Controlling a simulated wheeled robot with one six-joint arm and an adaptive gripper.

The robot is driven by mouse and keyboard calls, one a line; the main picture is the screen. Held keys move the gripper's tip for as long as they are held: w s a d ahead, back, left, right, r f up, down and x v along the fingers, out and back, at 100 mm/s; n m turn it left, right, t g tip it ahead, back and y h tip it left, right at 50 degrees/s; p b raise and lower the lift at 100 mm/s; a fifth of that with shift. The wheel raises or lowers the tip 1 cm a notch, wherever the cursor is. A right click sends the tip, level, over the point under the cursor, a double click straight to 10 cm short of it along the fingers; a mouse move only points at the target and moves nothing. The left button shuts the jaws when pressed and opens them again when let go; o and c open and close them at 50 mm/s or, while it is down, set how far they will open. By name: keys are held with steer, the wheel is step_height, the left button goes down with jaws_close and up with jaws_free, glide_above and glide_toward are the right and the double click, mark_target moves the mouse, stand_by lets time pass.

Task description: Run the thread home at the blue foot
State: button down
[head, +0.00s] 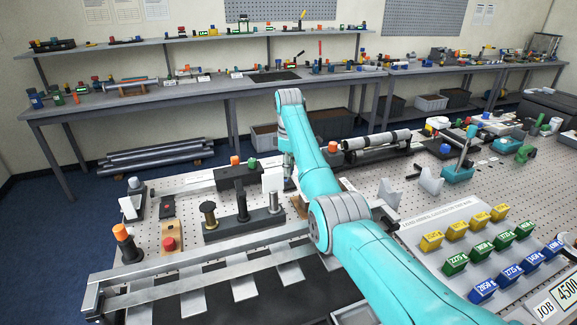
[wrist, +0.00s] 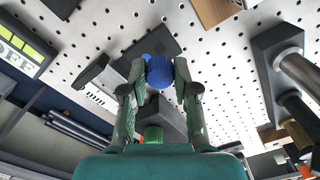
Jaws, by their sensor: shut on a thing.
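My gripper (wrist: 159,75) is shut on a blue round knob (wrist: 158,71), one finger on each side of it in the wrist view. A dark block (wrist: 170,118) lies behind the knob, and a green knob (wrist: 152,133) shows beyond it, partly hidden by my gripper. In the head view my gripper (head: 288,180) points down beside a white block (head: 272,178), near a dark bracket with an orange knob (head: 235,160) and a green knob (head: 252,162). The blue knob is hidden there behind my arm. How far its thread is in cannot be seen.
A dark stand with upright metal posts (head: 273,201) is close to the gripper at the front. A long metal rail (head: 205,262) crosses the front. A pipe assembly (head: 376,140) lies at right.

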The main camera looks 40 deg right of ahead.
steer(key=shift+f, duration=1.85)
stand_by(1.9)
steer(key=c, duration=1.7)
jaws_free()
jaws_close()
steer(key=shift+m, duration=2.6)
steer(key=m, duration=0.5)
steer(key=shift+m, duration=2.6)
